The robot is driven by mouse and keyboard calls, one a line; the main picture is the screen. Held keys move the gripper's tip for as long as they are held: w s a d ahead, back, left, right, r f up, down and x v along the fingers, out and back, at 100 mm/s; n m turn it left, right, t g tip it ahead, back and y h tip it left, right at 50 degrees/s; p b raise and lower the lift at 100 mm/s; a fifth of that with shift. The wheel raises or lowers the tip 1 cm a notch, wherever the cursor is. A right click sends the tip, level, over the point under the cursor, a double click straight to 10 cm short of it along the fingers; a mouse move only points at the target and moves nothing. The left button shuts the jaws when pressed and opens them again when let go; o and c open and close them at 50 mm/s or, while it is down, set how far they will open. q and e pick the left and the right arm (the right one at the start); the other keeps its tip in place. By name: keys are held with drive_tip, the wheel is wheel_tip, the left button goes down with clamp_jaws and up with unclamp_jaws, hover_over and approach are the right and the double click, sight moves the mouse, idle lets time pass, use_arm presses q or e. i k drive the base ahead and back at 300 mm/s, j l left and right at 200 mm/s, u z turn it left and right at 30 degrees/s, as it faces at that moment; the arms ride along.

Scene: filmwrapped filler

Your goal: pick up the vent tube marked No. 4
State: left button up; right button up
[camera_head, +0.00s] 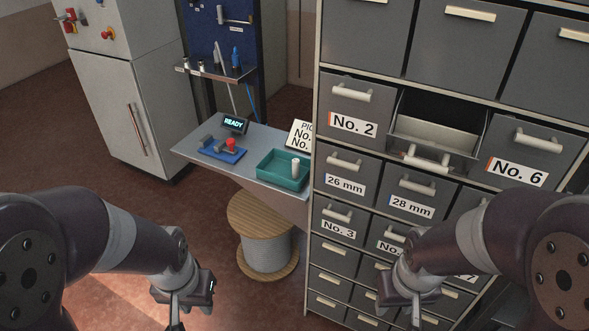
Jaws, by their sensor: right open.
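A drawer (433,136) stands pulled open between the drawers marked No. 2 (353,105) and No. 6 (529,150). Its front label is not readable, and I see no tube in the visible part. A small white upright cylinder (295,168) stands in a green tray (270,178) on the side bench; no marking on it is readable. No tube marked No. 4 can be made out. My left gripper (175,318) is low in front of the floor, its fingertips cut off or unclear. My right gripper (416,316) is open, low before the cabinet's lower drawers.
The grey drawer cabinet (341,235) fills the right. The bench (200,160) holds a READY display (235,123), a blue fixture with a red knob (231,144) and a sign (299,135) partly hidden by the cabinet. A cable spool (265,245) stands below. Floor is open at left.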

sight(296, 162)
drive_tip(key=i+j+z, duration=0.25)
drive_tip(key=i+j, duration=0.2)
drive_tip(key=j, duration=0.15)
drive_tip(key=i+j+z, duration=0.3)
drive_tip(key=j, duration=0.35)
drive_tip(key=i+j+z, duration=0.15)
drive_tip(key=j, duration=0.2)
drive_tip(key=i+j+z, duration=0.1)
drive_tip(key=j, duration=0.3)
drive_tip(key=i+j+z, duration=0.15)
drive_tip(key=j, duration=0.25)
drive_tip(key=i, duration=0.1)
